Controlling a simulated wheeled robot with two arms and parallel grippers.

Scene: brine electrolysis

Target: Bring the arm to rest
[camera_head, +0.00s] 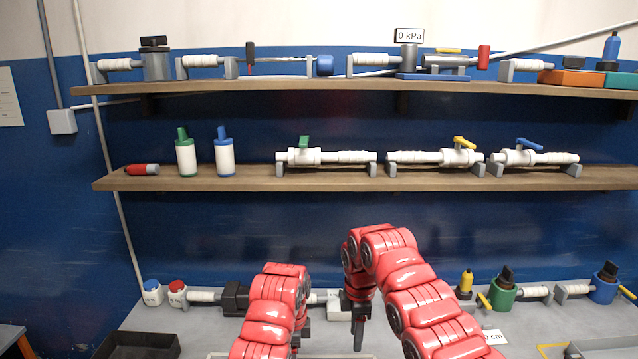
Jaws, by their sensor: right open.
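My right arm comes in from the bottom right and arches over the bench. Its dark gripper (358,330) hangs pointing down over the middle of the bench (200,322), open, with nothing seen between its fingers. The fingers overlap from this side, so the gap does not show. My left arm reaches up from the bottom, left of the right one. Only a dark bit of my left gripper (302,332) shows behind that arm; its fingers are hidden.
Behind the grippers, a pipe line with a white block (338,308) crosses the bench. A black tray (138,346) sits at the left. A green-based valve (503,290) and a blue one (604,286) stand right. Two wooden shelves (230,179) hold valves and bottles.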

